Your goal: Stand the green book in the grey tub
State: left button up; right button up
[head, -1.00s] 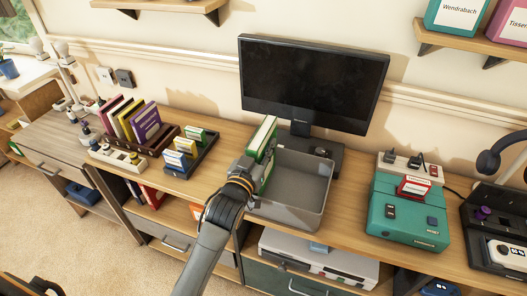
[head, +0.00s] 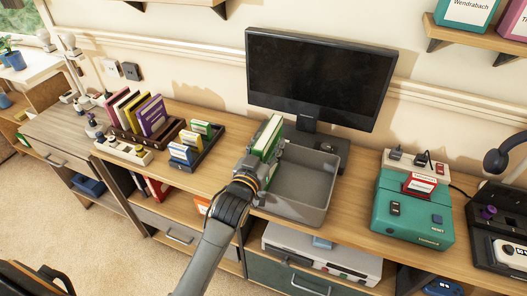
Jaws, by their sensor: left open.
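The green book (head: 268,138), with pale page edges, stands at the left end of the grey tub (head: 312,212), leaning a little. Its lower part is hidden by my gripper and the tub wall, so I cannot tell whether it rests on the tub floor. The rest of the tub looks empty. My left gripper (head: 252,164) is open at the near left side of the book, close to it; I cannot tell whether the fingers touch it. My right gripper is out of view.
A black monitor (head: 318,78) stands behind the tub. A teal device (head: 412,210) is to the right. Left of the tub are a dark tray with small boxes (head: 182,153) and a rack of upright books (head: 150,117). Bare desk lies between the tub and the teal device.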

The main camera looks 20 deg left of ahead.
pick_arm(q)
jog(key=s, duration=1.2)
jog(key=shift+a+b, duration=0.25)
jog(key=shift+b, duration=0.15)
jog(key=s+a+f+m+g, duration=0.2)
jog(key=s+f+g, duration=1.3)
jog(key=s+f, duration=0.45)
jog(key=s+f+p, duration=0.2)
jog(key=s+f, duration=0.1)
jog(key=f, duration=1.9)
jog(key=s+a+f+g+p, duration=0.1)
jog(key=s+a+f+g, duration=0.1)
jog(key=s+f, duration=1.2)
jog(key=s, duration=0.3)
jog(key=shift+a+y, duration=0.3)
jog(key=shift+a, duration=0.1)
